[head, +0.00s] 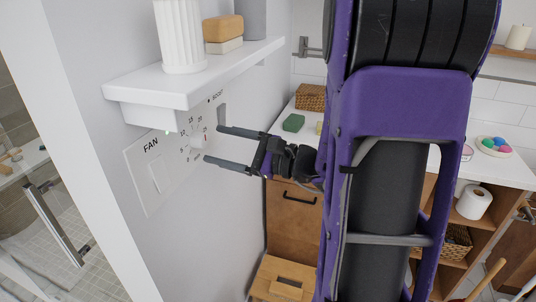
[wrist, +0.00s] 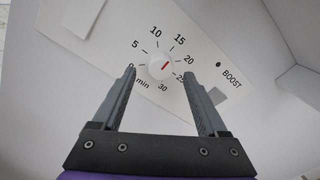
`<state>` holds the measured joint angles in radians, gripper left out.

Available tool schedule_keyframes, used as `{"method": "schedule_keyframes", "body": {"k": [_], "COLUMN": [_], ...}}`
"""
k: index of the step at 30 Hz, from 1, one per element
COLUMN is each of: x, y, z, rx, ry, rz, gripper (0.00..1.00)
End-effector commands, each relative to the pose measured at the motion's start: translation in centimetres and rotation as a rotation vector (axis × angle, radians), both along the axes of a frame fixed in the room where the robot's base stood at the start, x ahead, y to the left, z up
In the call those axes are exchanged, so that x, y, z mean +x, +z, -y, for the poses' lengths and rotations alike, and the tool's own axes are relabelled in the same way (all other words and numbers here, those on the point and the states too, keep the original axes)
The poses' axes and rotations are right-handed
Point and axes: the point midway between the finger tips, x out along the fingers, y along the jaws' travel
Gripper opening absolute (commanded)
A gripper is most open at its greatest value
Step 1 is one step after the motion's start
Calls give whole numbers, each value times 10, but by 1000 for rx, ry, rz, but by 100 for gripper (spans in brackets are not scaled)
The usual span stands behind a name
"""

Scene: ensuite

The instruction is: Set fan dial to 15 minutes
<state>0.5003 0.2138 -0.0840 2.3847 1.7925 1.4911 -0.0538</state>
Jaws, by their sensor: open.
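The fan dial is a round white knob (wrist: 158,68) with a red mark, on a white wall panel marked min, 5, 10, 15, 20, 25 and 30. The red mark slants up and right, between 15 and 20 and closer to 15. The dial also shows in the head view (head: 197,140), below a shelf. My gripper (head: 215,144) is open and empty. Its fingertips are close in front of the dial and seem short of the panel. In the wrist view my gripper (wrist: 160,70) has one finger on each side of the dial, apart from it.
A white shelf (head: 190,78) juts out just above the dial, bearing a fluted white cup (head: 181,38) and soap bars (head: 223,30). A FAN switch (head: 158,175) is left of the dial, and a BOOST label is to its right. A counter stands behind my arm.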

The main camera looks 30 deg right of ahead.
Motion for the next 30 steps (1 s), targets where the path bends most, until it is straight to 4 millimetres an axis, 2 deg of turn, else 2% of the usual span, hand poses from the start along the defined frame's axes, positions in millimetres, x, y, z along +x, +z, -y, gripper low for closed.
{"method": "schedule_keyframes", "body": {"k": [1, 9, 15, 21, 30], "x": [-8, -58, -85, -99, -101], "y": [-1, -3, -3, -4, -4], "z": [11, 56, 82, 94, 95], "rx": [-1, 0, 0, 0, 0], "ry": [-8, -6, -4, -1, 0], "rz": [0, -1, 0, 0, 0], "gripper": [76, 76, 76, 76, 76]}}
